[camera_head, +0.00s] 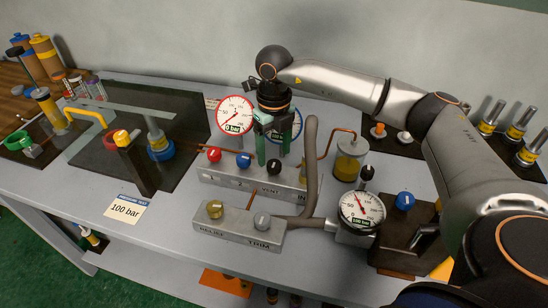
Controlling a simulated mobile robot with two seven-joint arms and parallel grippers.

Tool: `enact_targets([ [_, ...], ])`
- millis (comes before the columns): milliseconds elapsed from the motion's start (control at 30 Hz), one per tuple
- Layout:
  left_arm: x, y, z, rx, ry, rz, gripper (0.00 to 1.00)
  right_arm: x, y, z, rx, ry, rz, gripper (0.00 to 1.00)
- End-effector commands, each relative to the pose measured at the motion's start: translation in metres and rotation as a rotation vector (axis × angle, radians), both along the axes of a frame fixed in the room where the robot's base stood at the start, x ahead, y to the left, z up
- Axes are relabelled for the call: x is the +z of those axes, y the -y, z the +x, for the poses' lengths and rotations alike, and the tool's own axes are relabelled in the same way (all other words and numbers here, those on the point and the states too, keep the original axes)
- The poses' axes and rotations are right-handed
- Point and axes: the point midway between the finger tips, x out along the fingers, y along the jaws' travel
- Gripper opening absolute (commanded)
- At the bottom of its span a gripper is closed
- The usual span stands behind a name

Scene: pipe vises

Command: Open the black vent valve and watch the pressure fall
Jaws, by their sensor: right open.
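The black vent valve knob (274,167) sits on the long grey block (215,178), above its "VENT" lettering. My right gripper (273,152) points down with its green fingers open, just above or around the knob; I cannot tell whether they touch it. A red-rimmed gauge (235,116) left of the gripper has a "0 bar" display. A black-rimmed gauge (362,209) at the right has a display that looks like "100 bar". A blue-rimmed gauge (296,122) is partly hidden behind my right gripper. My left gripper is not in view.
Red (214,155) and blue (243,160) knobs stand left of the vent knob. A front block (238,228) carries brass and grey knobs. A thick grey hose (312,170) rises close to the gripper's right. A "100 bar" card (124,208) lies at the left.

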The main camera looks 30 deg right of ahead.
Motion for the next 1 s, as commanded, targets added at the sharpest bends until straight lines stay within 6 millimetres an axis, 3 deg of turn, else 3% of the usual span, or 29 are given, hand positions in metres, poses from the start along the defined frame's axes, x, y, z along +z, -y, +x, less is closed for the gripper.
enact_targets([
  [233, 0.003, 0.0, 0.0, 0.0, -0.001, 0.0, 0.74, -0.03, 0.0, 0.0, -0.001, 0.0, 0.001, 0.74],
  [600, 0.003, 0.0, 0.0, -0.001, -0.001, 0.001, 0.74, -0.035, 0.0, 0.0, 0.0, 0.001, 0.001, 0.73],
  [1000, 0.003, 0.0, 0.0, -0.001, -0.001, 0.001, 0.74, -0.034, 0.0, 0.0, 0.0, 0.001, 0.001, 0.28],
])
